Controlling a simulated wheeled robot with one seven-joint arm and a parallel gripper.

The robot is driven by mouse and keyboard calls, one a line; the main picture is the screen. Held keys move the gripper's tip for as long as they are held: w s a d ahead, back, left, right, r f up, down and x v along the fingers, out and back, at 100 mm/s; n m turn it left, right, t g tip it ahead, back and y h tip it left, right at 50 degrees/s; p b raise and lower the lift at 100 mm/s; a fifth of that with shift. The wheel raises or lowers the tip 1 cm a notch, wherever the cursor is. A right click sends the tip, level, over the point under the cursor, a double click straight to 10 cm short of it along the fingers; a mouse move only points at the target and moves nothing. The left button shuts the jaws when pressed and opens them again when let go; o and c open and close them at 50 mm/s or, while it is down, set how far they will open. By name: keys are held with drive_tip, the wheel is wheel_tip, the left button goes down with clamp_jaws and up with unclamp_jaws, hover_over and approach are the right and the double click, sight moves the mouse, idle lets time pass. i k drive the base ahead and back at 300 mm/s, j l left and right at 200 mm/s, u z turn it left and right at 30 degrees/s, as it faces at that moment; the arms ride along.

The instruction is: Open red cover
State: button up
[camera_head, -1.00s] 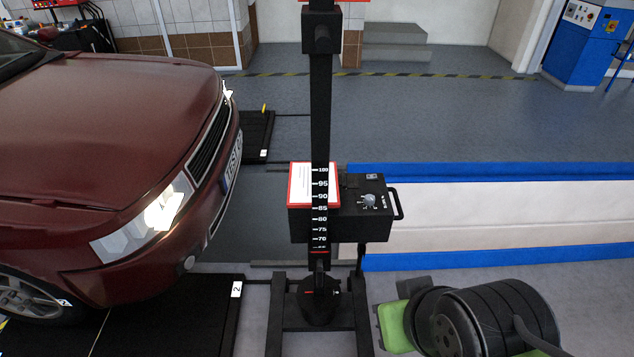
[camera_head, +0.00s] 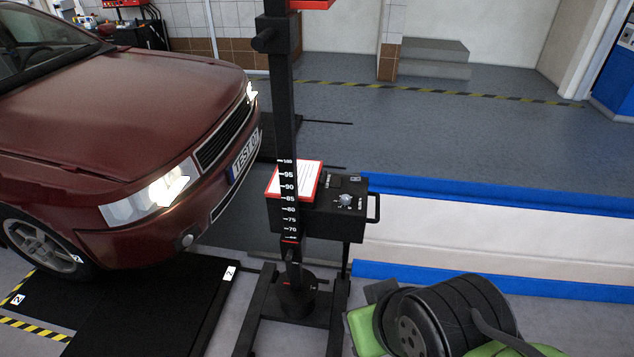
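The red cover (camera_head: 318,181) is a flat panel with a red border and a white printed sheet on its face. It lies on the left part of the top of a black box (camera_head: 335,222), partly hidden behind the black column. The box has a round dial (camera_head: 345,200) on top and a black handle (camera_head: 377,208) on its right side. It sits beside the upright black column (camera_head: 281,110), which carries a white number scale. The cover appears to lie closed on the box. My gripper is not in view. Black and green parts of my arm show at the bottom right, apart from the box.
A dark red car (camera_head: 110,110) with lit headlights stands on the left, close to the column. The column stands on a black wheeled base (camera_head: 297,305). A blue-edged white strip (camera_head: 500,230) runs along the right floor. Open grey floor (camera_head: 450,135) lies behind.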

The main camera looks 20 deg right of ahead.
sight(308, 172)
drive_tip(key=l+u, duration=0.3)
drive_tip(key=l, duration=0.15)
drive_tip(key=l+u, duration=0.3)
drive_tip(key=l, duration=0.2)
drive_tip(key=k+l+u, duration=0.1)
drive_tip(key=l+u, duration=0.2)
drive_tip(key=l, duration=0.15)
drive_tip(key=k+l+u, duration=0.1)
drive_tip(key=l+u, duration=0.2)
drive_tip(key=l, duration=0.15)
drive_tip(key=i+l+u, duration=0.3)
drive_tip(key=l+u, duration=0.25)
drive_tip(key=l, duration=0.15)
drive_tip(key=i+l+u, duration=0.1)
drive_tip(key=l+u, duration=0.45)
drive_tip(key=l, duration=0.3)
drive_tip(key=i, duration=0.05)
